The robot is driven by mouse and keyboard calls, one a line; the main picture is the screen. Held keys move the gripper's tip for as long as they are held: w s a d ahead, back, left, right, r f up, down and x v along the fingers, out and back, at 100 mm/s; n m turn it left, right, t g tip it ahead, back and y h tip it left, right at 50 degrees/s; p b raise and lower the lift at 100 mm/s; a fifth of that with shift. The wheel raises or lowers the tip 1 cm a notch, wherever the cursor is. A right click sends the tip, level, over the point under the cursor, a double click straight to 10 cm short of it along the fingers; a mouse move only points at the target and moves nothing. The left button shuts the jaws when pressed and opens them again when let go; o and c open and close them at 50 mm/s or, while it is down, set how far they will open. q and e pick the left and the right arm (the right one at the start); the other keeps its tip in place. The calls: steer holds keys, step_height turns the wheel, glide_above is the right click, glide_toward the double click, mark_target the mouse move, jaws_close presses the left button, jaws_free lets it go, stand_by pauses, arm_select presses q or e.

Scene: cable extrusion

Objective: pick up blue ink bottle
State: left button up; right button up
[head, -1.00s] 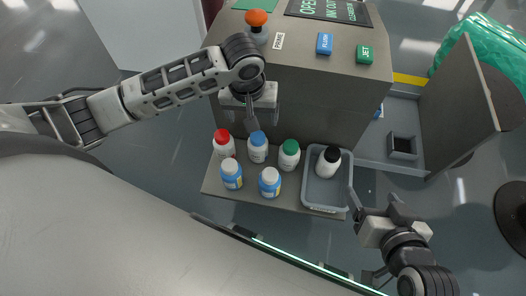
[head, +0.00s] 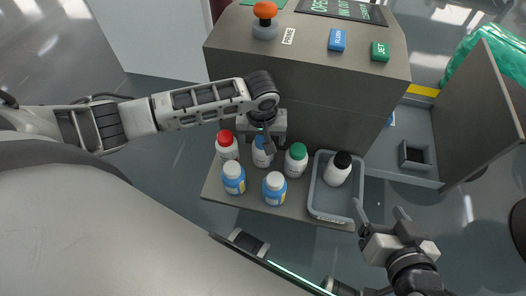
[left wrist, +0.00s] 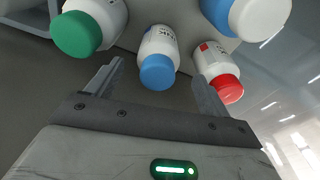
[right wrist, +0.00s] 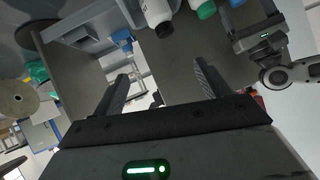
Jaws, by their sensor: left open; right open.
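The blue ink bottle (head: 262,157) is white with a blue cap and stands upright on the shelf, between the red-capped and green-capped bottles. My left gripper (head: 264,143) is open above it and hides most of its cap in the head view. In the left wrist view the bottle (left wrist: 159,46) shows ahead, with its blue cap between the spread fingers (left wrist: 157,74); I see no finger shut on it. My right gripper (head: 382,214) is open and empty, just right of the grey tray, away from the bottle.
Red-capped (head: 228,150) and green-capped (head: 296,161) bottles stand close on either side. Two blue bottles with white caps (head: 233,180) (head: 274,188) stand in front. A black-capped bottle (head: 336,174) sits in the grey tray (head: 330,214). The machine (head: 330,100) rises behind; its door (head: 478,100) hangs open at right.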

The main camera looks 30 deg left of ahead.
arm_select(q)
steer(key=f, duration=0.2)
steer(key=w+f+b, duration=0.1)
steer(key=shift+a+f, duration=0.1)
steer(key=shift+f, duration=0.3)
arm_select(e)
steer(key=shift+a+r+t+y, duration=0.2)
steer(key=shift+r+t, duration=0.15)
steer(key=shift+r, duration=0.15)
steer(key=shift+a+r+t+y, duration=0.1)
steer(key=shift+a+r+t, duration=0.05)
steer(key=shift+r+t, duration=0.3)
arm_select(q)
steer(key=c, duration=1.2)
steer(key=shift+r, duration=0.1)
